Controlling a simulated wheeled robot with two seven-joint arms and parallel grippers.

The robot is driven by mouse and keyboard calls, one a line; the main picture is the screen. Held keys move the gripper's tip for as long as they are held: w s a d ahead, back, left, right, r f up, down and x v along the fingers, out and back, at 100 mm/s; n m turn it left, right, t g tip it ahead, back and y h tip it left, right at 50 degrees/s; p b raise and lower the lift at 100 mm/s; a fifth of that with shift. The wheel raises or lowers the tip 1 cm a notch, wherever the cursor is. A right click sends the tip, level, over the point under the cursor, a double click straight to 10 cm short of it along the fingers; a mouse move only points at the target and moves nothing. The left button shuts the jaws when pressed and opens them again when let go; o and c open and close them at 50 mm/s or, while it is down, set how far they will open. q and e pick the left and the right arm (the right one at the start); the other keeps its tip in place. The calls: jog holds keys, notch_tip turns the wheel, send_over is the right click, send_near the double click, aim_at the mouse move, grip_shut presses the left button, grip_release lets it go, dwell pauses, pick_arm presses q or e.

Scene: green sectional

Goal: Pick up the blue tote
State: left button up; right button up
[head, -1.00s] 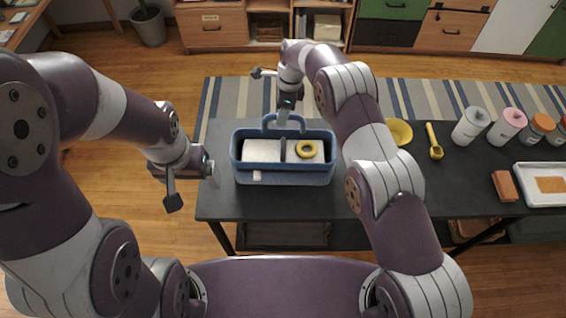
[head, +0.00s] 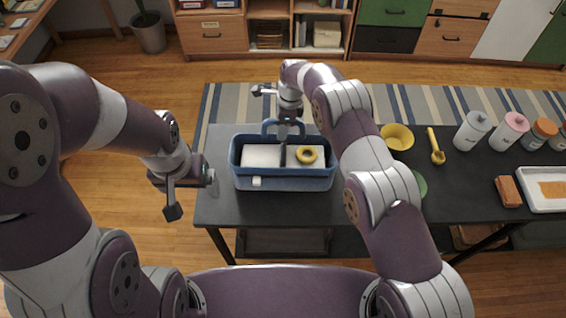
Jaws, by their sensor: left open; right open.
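The blue tote (head: 318,183) stands upright on the dark table, with its handle arched above the far rim. It holds white blocks, a yellow ring (head: 307,155) and a dark divider. My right gripper (head: 277,104) is open just above the tote's far side, close to the handle; its wrist hides part of the jaws, and I cannot tell whether it touches the handle. My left gripper (head: 192,197) is open and empty at the table's left edge, to the left of the tote and apart from it.
On the dark table (head: 460,190) to the right are a yellow bowl (head: 397,137), a yellow spoon (head: 437,156), several jars, a brown block (head: 508,191) and a white tray (head: 533,204). A green item (head: 421,186) is partly hidden by my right arm. Cabinets stand behind.

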jog(key=shift+f, duration=0.1)
dwell(0.3)
grip_shut()
